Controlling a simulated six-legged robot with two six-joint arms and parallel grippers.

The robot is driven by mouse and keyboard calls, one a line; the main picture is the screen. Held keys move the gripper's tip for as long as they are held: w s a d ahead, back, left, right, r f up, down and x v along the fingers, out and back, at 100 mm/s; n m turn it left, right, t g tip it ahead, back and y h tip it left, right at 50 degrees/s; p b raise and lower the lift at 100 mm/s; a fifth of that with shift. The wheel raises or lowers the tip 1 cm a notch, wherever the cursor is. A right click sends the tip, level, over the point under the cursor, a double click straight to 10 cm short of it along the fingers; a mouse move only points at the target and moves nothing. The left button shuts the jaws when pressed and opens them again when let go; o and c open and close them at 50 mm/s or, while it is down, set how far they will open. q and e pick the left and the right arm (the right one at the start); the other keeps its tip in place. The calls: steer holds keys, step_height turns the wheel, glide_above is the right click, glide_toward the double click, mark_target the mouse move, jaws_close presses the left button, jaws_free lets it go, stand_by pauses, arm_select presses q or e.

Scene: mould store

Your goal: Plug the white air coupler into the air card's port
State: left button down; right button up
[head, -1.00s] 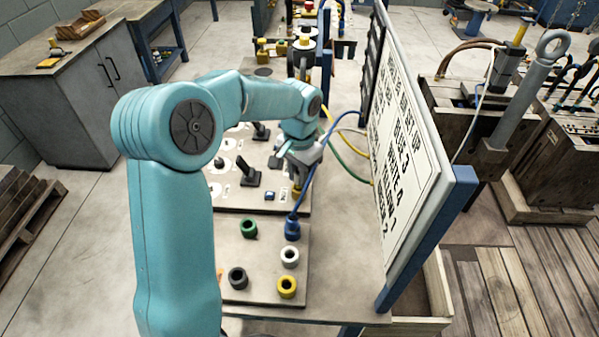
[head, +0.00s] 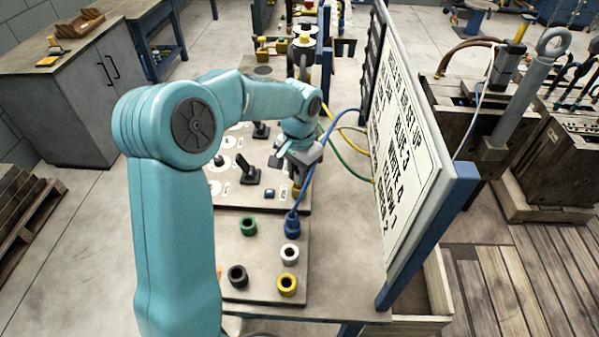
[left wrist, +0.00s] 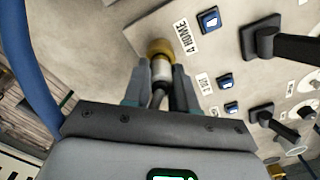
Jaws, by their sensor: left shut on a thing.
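My left gripper (head: 296,176) reaches over the far panel (head: 233,188) on the bench. In the left wrist view the gripper (left wrist: 159,80) is shut on a pale, whitish coupler (left wrist: 161,69), with a short hose end between the fingers. In the head view the coupler is mostly hidden by the gripper. My right gripper is not in view.
The near plate holds green (head: 248,226), white (head: 290,254), yellow (head: 286,285) and black (head: 237,276) rings and a blue coupler (head: 292,225) with its hose. A sign board (head: 405,170) stands close on the right. Hoses run near the gripper. Black levers (head: 249,172) rise from the panel.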

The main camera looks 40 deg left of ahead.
arm_select(q)
steer(key=shift+f+b, duration=0.3)
steer(key=shift+f, duration=0.15)
stand_by(0.4)
steer(key=shift+c, duration=2.2)
jaws_free()
steer(key=shift+r, duration=0.15)
steer(key=shift+r+p, duration=3.1)
steer(key=shift+r, duration=0.6)
steer(key=shift+f, duration=0.1)
steer(key=shift+s+d, duration=0.1)
